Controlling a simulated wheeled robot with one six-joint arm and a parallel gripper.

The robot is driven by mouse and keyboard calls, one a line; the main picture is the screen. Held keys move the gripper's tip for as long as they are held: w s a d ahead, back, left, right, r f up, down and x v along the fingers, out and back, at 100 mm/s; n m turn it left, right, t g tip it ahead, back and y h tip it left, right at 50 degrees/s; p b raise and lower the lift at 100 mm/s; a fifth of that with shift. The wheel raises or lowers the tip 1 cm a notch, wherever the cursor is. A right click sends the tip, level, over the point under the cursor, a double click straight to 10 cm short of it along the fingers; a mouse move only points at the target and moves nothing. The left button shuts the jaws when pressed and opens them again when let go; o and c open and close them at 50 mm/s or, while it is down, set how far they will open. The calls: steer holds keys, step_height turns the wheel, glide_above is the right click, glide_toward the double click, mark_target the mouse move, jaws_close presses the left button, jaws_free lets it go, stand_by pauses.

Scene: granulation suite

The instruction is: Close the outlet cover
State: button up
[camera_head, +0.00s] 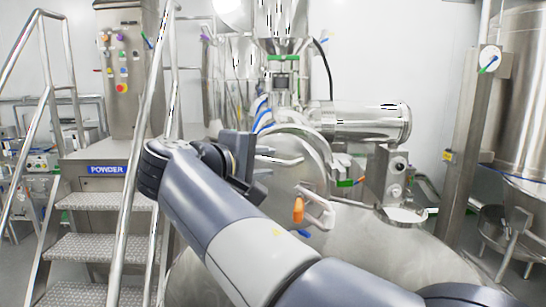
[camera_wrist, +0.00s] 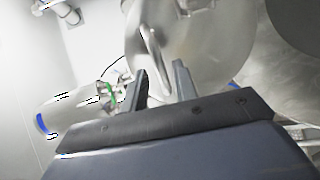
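My gripper (camera_head: 272,156) is at the middle of the head view, in front of a rounded steel cover (camera_head: 312,150) on the large machine. I take this to be the outlet cover; how far it stands open I cannot tell. My arm hides part of the machine below.
An orange-handled clamp (camera_head: 298,209) sticks out right of my arm. A steel fitting with a small dish (camera_head: 404,215) is farther right. A horizontal steel cylinder (camera_head: 365,122) lies behind. Metal steps with railings (camera_head: 105,221) stand left, and a steel post (camera_head: 472,150) stands right.

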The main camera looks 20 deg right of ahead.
mark_target(272, 162)
steer(key=shift+p+x, duration=0.35)
steer(key=shift+x, duration=1.35)
steer(key=shift+c, duration=0.2)
jaws_close()
